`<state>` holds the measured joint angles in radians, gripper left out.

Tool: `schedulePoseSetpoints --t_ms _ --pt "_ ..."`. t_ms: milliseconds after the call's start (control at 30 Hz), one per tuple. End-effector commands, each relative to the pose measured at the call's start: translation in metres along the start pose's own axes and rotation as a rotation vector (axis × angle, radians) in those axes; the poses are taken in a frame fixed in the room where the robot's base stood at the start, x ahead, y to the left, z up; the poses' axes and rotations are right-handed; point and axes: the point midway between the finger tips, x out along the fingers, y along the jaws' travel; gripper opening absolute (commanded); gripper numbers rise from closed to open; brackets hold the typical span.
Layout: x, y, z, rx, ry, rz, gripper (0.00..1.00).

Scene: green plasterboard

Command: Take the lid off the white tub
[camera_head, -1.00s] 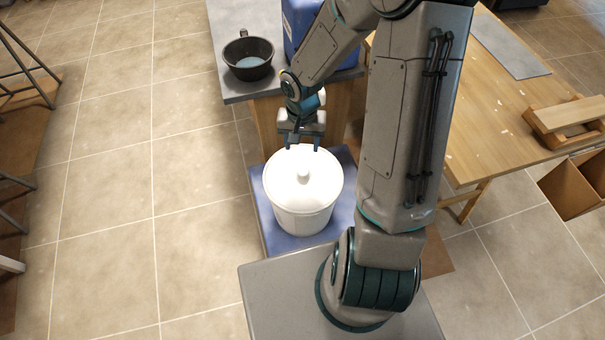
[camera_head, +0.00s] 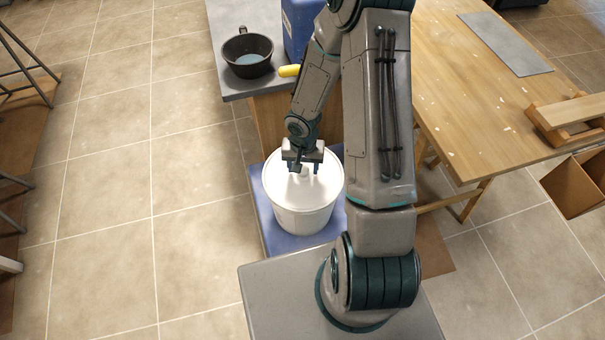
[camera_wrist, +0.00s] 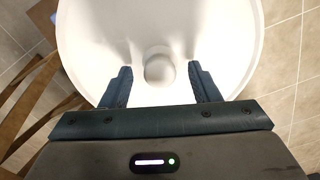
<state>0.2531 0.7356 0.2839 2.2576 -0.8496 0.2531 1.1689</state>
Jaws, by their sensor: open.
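The white tub (camera_head: 302,220) stands upright on a blue mat or platform (camera_head: 268,228). Its round white lid (camera_head: 288,190) is on top, with a small knob in the middle. In the head view my gripper (camera_head: 302,172) is over the lid and partly hides the knob. In the wrist view the knob (camera_wrist: 159,68) lies between my two open fingers (camera_wrist: 160,75), with space on both sides. The lid (camera_wrist: 160,25) fills much of that view. I cannot tell how far the fingertips are above the lid.
A grey bench (camera_head: 236,84) behind the tub holds a dark pan (camera_head: 247,55), a blue container (camera_head: 297,30) and a yellow object (camera_head: 289,71). A wooden table (camera_head: 480,110) with a wooden piece (camera_head: 570,118) stands at the right.

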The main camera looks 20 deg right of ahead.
Motion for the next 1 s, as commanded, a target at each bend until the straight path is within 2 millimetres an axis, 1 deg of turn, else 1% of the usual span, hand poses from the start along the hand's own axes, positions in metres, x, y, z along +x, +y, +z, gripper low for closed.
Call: schedulePoseSetpoints --t_ms 233,267,300,367,400,433,667,767,867,1000 --pt "0.002 0.000 0.000 0.000 0.001 -0.001 0.56" --pt "0.002 0.000 0.000 0.000 0.001 -0.001 0.50" --pt "0.002 0.000 0.000 0.000 0.001 -0.001 0.39" --pt "0.002 0.000 0.000 0.000 0.001 -0.001 0.22" --pt "0.002 0.000 0.000 0.000 0.001 -0.001 0.11" --pt "0.002 0.000 0.000 0.000 0.001 -0.001 0.07" --pt "0.001 0.000 0.000 0.000 0.001 -0.001 0.07" --pt "-0.003 0.000 -0.001 0.001 0.002 0.000 0.07" --pt "-0.015 0.000 -0.001 0.002 0.004 -0.002 0.07" --pt "-0.042 0.000 -0.002 0.004 0.006 -0.001 0.06"
